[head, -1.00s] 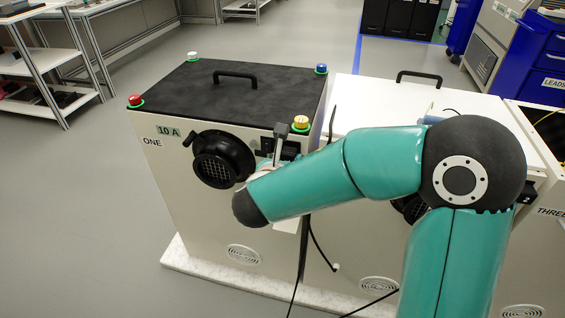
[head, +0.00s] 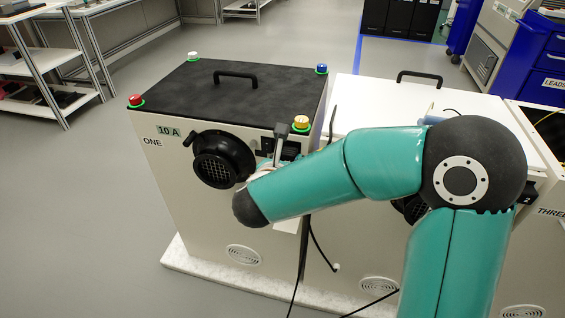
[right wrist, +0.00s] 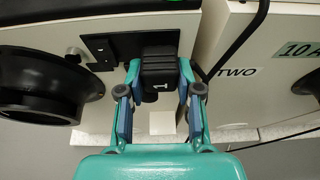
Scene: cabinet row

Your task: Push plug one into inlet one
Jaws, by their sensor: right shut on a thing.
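Plug one (right wrist: 158,64), a black block with a white 1 on it, is between the two fingers of my right gripper (right wrist: 159,76) in the right wrist view. The gripper is shut on it from both sides. The plug's far end is at the black inlet plate (right wrist: 101,49) on the front of cabinet one (head: 190,235). I cannot tell how deep it sits, as the plug covers the opening. In the head view my teal right arm hides most of the gripper and the plug. My left gripper is not in view.
A round black vent (head: 223,159) sticks out left of the inlet plate. Cabinet two (right wrist: 285,25) stands close on the right, with a narrow gap between. Black cables (head: 315,235) hang in front. Coloured lamps and a handle (head: 235,75) are on cabinet one's top.

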